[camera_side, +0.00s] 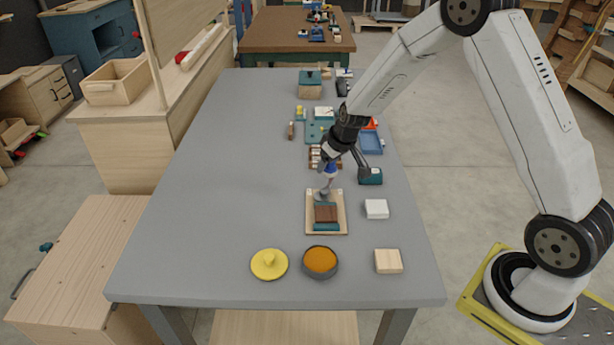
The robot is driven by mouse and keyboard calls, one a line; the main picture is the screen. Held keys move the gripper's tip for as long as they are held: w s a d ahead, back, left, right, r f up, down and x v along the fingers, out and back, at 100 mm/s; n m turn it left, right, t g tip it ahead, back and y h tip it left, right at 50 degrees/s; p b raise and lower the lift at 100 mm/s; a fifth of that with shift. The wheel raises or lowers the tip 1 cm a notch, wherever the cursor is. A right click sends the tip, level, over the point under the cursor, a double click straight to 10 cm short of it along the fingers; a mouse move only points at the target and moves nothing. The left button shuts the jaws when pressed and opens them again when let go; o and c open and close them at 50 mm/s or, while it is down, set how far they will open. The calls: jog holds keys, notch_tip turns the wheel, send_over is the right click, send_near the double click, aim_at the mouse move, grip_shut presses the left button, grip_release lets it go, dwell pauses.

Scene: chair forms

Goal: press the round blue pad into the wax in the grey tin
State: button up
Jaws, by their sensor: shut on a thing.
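The grey tin (305,268) stands near the table's front edge and holds orange-brown wax (320,259). My gripper (331,164) is over the middle of the table, behind the tin and well apart from it. It is shut on a small blue-and-grey thing (329,169), whose grey lower end hangs over the back of a wooden board (341,226). I cannot tell whether that end touches the board. I cannot make out a round blue pad clearly; the held thing is too small to tell its shape. A round yellow disc with a knob (269,264) lies left of the tin.
The board bears a brown block (326,213) on a teal one. A white block (376,209), a pale wooden block (388,261) and a teal thing (371,177) sit to the right. Several small items crowd the back. The table's left half is clear.

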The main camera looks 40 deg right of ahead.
jog(key=shift+s+a, duration=0.1)
jog(key=shift+a, duration=0.05)
jog(key=shift+s+a+f+n+y, duration=0.8)
jog(key=shift+s+a+n, duration=0.55)
jog(key=shift+a+n, duration=0.8)
jog(key=n+g+y, duration=0.3)
jog(key=n+g, duration=0.1)
jog(key=n, duration=1)
send_over(314, 265)
jog(key=d, duration=0.1)
notch_tip(314, 265, down, 2)
jog(key=shift+d+f, duration=0.1)
jog(key=shift+f, duration=0.1)
jog(key=shift+f, duration=2.9)
jog(key=shift+f, duration=0.6)
